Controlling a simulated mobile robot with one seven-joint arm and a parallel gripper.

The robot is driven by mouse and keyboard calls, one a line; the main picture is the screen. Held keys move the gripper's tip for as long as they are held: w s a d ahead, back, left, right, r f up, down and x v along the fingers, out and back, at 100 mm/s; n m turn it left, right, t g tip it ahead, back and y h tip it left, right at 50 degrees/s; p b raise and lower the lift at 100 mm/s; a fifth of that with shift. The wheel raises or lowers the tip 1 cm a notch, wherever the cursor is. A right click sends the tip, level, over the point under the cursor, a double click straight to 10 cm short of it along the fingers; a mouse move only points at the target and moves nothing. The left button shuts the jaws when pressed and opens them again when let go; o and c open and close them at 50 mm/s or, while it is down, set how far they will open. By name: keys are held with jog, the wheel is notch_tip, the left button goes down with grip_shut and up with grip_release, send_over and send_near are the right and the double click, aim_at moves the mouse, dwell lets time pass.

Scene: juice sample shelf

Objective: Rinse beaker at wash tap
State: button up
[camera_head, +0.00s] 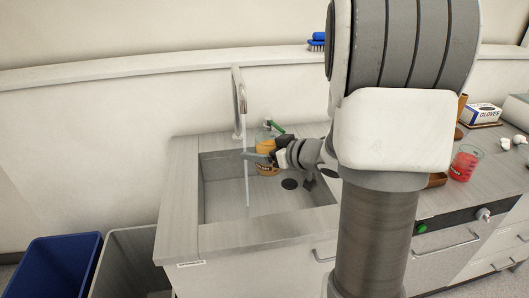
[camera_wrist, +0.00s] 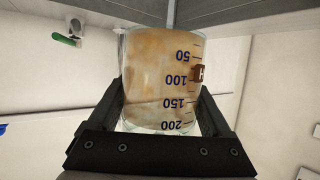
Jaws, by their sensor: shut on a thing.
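The beaker (camera_wrist: 160,75) is clear, with blue volume marks and a small brown tag on its side. It looks cloudy tan in the wrist view and orange in the head view (camera_head: 267,144). My gripper (camera_head: 258,158) is shut on it, with one dark finger on each side in the wrist view (camera_wrist: 162,100). The beaker is over the sink basin (camera_head: 220,190). The wash tap (camera_head: 238,88) is a tall curved spout. A thin water stream (camera_head: 247,185) falls from it to the basin, just left of the beaker in the head view. I cannot tell whether water enters the beaker.
A red-filled beaker (camera_head: 463,166) and a gloves box (camera_head: 483,114) stand on the counter at right. A green item (camera_head: 275,128) is behind the sink. A blue bin (camera_head: 52,265) and a grey bin (camera_head: 130,262) stand at lower left. My arm hides the middle of the counter.

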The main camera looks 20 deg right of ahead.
jog(key=shift+w, duration=0.1)
jog(key=w+a, duration=0.4)
jog(key=w, duration=0.3)
jog(key=shift+p, duration=0.4)
jog(key=shift+d, duration=0.1)
dwell(1.0)
jog(key=s+d, duration=0.1)
jog(key=s, duration=0.2)
jog(key=s+d+p, duration=0.1)
jog(key=s+d, duration=0.1)
jog(key=s, duration=0.1)
jog(key=s+d+p, duration=0.1)
jog(key=s+d, duration=0.1)
jog(key=s, duration=0.2)
jog(key=shift+d, duration=0.15)
jog(key=shift+w, duration=0.1)
